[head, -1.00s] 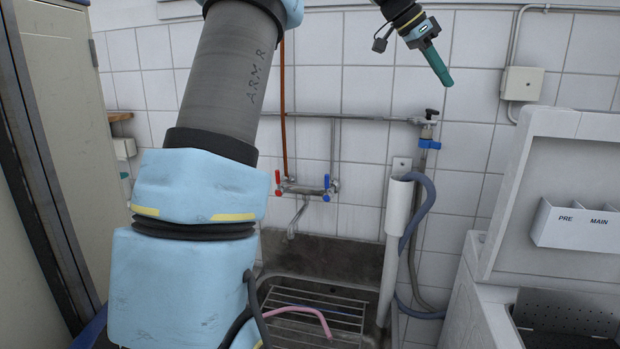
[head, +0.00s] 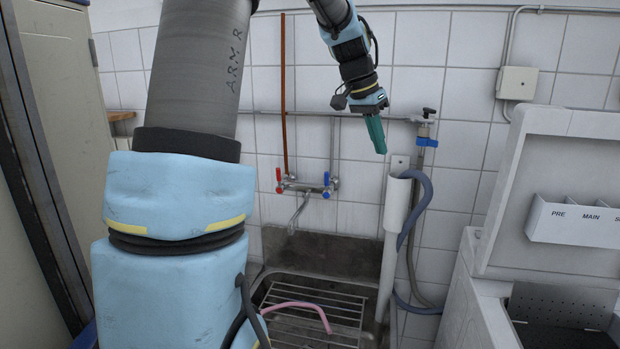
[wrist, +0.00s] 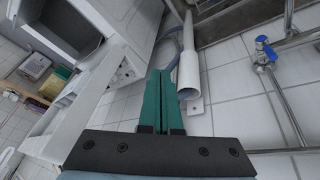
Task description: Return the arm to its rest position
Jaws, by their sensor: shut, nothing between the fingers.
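My gripper (head: 376,136) has green fingers and hangs from my arm in the upper middle of the head view, pointing down. It is in the air in front of the tiled wall, above the sink and left of the blue-handled valve. In the wrist view its green fingers (wrist: 159,100) lie together, shut with nothing between them. They appear in front of the white standpipe and the tiles, and I see no contact with either.
Below is a metal sink (head: 318,258) with a rack and a pink hose (head: 300,306). A mixer tap (head: 305,188) and a white standpipe (head: 394,225) stand behind it. A white washing machine (head: 500,265) is at right, a tall cabinet (head: 62,130) at left.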

